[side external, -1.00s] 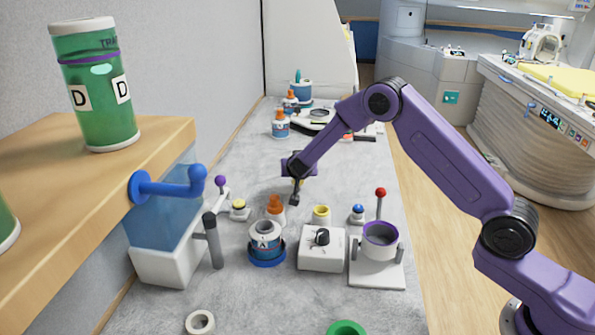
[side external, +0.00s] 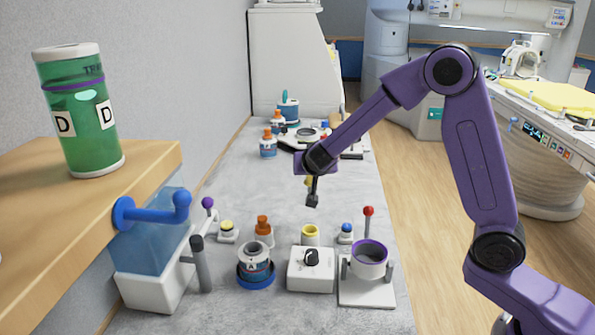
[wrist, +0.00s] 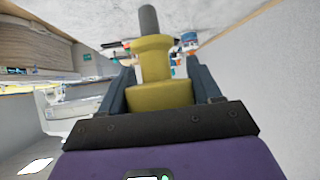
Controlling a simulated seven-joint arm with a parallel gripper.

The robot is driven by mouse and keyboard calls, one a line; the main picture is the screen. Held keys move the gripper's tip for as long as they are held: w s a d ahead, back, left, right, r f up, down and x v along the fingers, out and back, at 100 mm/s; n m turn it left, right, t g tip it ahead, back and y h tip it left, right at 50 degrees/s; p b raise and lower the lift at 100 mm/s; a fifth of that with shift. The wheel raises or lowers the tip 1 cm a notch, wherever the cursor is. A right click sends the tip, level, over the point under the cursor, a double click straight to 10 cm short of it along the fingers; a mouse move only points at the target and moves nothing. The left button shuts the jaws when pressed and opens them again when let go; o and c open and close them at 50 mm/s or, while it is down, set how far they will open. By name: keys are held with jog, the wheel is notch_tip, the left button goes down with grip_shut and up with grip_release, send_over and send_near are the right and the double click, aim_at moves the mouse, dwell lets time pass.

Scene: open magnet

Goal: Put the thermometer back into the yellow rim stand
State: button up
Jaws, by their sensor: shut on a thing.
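My gripper (wrist: 163,84) is shut on the thermometer, which has a yellow stepped body (wrist: 160,92) and a dark grey rod (wrist: 149,20) in the wrist view. In the side view my gripper (side external: 311,179) is in the air, with the thermometer's dark end (side external: 312,200) pointing down and slightly tilted. The yellow rim stand (side external: 310,235) is a short cup with a yellow ring, behind a white box with a black knob. The thermometer's end appears above this stand in the picture, with a gap between them. Its exact depth relative to the stand is unclear.
The white knob box (side external: 311,272), a purple-rimmed holder (side external: 369,262) and a jar in a blue ring (side external: 256,268) stand in front. A red-topped post (side external: 369,222), a blue-capped piece (side external: 346,233) and an orange-topped bottle (side external: 263,229) flank the stand.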

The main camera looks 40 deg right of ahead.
jog(key=s, duration=0.1)
jog(key=s+r, duration=0.1)
jog(key=s, duration=0.1)
jog(key=shift+s+a+r, duration=0.1)
jog(key=shift+s+r, duration=0.1)
jog(key=shift+r, duration=0.05)
jog(key=s+a+r+m+g+h, duration=0.1)
jog(key=s+m+g+h, duration=0.1)
jog(key=s, duration=0.6)
jog(key=s+a+r+m+g+h, duration=0.1)
jog(key=s+a+r+m, duration=0.1)
jog(key=s, duration=0.6)
send_over(312, 226)
jog(key=s, duration=0.1)
notch_tip(312, 226, down, 9)
jog(key=shift+s+r, duration=0.1)
jog(key=shift+w+f, duration=0.5)
jog(key=shift+f, duration=0.15)
jog(key=shift+w+f, duration=0.1)
jog(key=shift+f, duration=1.55)
jog(key=shift+f, duration=0.1)
